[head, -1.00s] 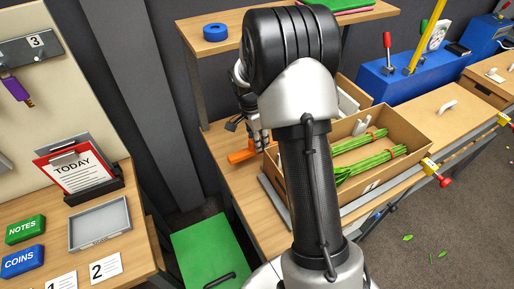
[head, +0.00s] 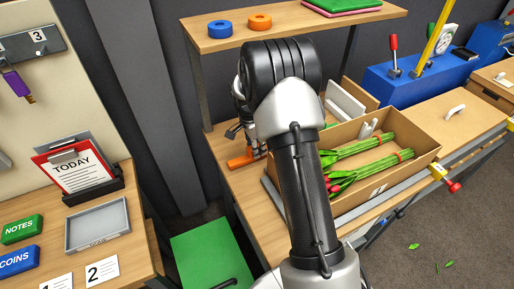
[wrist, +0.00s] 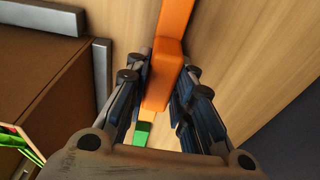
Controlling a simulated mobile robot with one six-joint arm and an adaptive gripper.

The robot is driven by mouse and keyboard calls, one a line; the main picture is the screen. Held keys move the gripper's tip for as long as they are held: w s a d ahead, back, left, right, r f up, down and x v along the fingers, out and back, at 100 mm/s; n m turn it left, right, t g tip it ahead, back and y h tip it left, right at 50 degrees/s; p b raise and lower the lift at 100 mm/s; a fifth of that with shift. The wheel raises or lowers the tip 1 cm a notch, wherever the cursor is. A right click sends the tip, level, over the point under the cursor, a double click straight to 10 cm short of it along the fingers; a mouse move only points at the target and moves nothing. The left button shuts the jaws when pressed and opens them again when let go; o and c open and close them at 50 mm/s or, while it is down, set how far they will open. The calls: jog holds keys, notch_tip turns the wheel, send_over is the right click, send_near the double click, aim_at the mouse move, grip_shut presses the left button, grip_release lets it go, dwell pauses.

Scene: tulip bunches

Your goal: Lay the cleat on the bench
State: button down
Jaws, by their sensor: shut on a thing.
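The cleat, taken to be the orange bar, shows at the left end of the bench (head: 232,181) in the head view (head: 240,161). In the wrist view the orange bar (wrist: 173,35) runs up the picture between my fingers. My gripper (wrist: 164,78) is shut on it, with a dark finger on each side. In the head view my gripper (head: 252,148) is partly hidden behind my arm. The bar is close to the wooden bench top; whether it touches the wood I cannot tell.
A cardboard box (head: 424,166) with tulip bunches (head: 372,166) stands right of my gripper. A shelf (head: 300,30) with blue tape (head: 219,30) and orange tape (head: 259,22) is above. A green bin (head: 205,255) is below the bench's left end.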

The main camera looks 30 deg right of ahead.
jog(key=shift+f, duration=0.1)
jog(key=shift+f, duration=0.15)
jog(key=c, duration=1.4)
grip_release()
jog(key=r, duration=0.2)
jog(key=r+p, duration=0.1)
jog(key=r, duration=0.2)
jog(key=a+r+p, duration=0.1)
jog(key=r, duration=0.2)
jog(key=shift+a+f, duration=0.1)
